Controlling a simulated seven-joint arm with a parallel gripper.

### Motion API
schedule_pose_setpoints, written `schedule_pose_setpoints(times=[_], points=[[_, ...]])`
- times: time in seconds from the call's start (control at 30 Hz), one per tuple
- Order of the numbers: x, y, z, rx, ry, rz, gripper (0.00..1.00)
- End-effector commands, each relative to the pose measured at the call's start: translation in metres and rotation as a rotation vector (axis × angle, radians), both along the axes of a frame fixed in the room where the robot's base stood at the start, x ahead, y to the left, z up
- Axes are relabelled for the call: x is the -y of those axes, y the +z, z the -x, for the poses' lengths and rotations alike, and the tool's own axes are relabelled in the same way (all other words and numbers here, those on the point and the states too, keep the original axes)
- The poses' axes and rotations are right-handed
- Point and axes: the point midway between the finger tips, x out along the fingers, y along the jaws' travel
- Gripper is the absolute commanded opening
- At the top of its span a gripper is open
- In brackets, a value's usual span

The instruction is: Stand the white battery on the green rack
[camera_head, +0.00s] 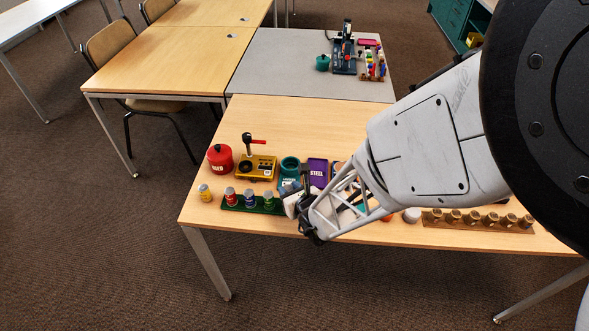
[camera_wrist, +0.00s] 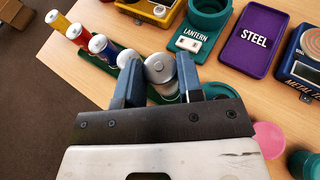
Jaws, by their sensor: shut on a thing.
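The white battery (camera_wrist: 160,69) is between my gripper's (camera_wrist: 160,75) two blue fingers in the wrist view, its silver end up. Its lower part is mostly hidden, so I cannot tell whether it touches the rack. The green rack (camera_head: 225,206) lies near the table's front left edge. A red battery (camera_head: 229,195), a blue battery (camera_head: 249,198) and a green battery (camera_head: 268,200) stand upright on it in a row. My gripper is at the right end of this row, close beside the green battery, and hides that end of the rack.
Behind are a red pot (camera_head: 220,158), a yellow device (camera_head: 256,167), a teal lantern holder (camera_wrist: 208,18) and a purple STEEL tray (camera_wrist: 242,58). A brown rack (camera_head: 478,223) lies to the right.

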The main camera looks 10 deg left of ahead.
Motion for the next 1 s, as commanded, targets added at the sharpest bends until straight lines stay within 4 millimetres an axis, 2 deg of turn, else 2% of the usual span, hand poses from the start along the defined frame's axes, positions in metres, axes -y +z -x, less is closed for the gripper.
schedule_pose_setpoints(times=[0.37,0.73,1.0], points=[[-0.001,-0.001,-0.001,0.0,0.0,0.0,0.07],[0.0,-0.032,-0.001,-0.002,0.001,0.001,0.07],[0.0,-0.036,-0.001,0.0,0.0,0.0,0.07]])
